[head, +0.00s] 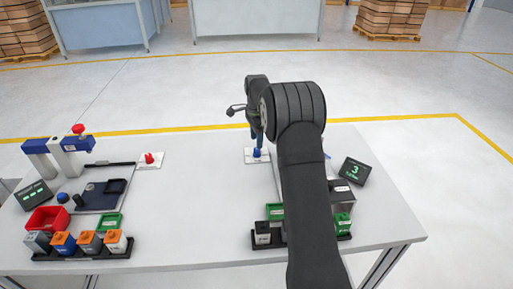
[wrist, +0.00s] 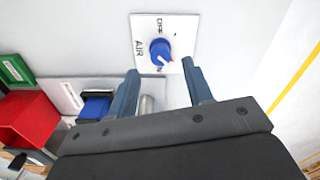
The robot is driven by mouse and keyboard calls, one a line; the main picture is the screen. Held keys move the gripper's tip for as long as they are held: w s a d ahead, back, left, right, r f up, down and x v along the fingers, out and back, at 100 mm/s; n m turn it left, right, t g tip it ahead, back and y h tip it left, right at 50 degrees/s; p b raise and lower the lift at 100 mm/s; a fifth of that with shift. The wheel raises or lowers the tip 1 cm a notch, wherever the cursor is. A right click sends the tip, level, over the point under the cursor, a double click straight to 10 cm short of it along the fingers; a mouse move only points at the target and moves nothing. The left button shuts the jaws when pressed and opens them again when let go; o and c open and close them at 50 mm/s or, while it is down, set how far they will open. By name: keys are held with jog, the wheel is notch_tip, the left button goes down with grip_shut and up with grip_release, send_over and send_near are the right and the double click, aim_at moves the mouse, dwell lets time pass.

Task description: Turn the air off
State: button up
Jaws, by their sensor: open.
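The air switch is a blue knob (wrist: 160,50) on a white plate (wrist: 143,25) in the wrist view. The plate reads AIR, with OFF at its top and a partly legible ON mark at the lower right. The knob's red and white pointer mark is at its lower right, on the ON side. In the head view the blue knob (head: 257,153) sits on the table just below my gripper (head: 256,135). My gripper is open, with its two fingers (wrist: 160,68) to either side of the knob in the wrist view. I see no contact with the knob.
A red knob (head: 150,158) on another white plate stands at the table's left. A red bin (head: 47,219), several small boxes and a dark tray (head: 84,203) are also on the left. A display (head: 354,171) stands at the right. The table's middle is clear.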

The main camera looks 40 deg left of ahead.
aim_at(256, 149)
jog(key=shift+f, duration=2.4)
jog(key=c, duration=1)
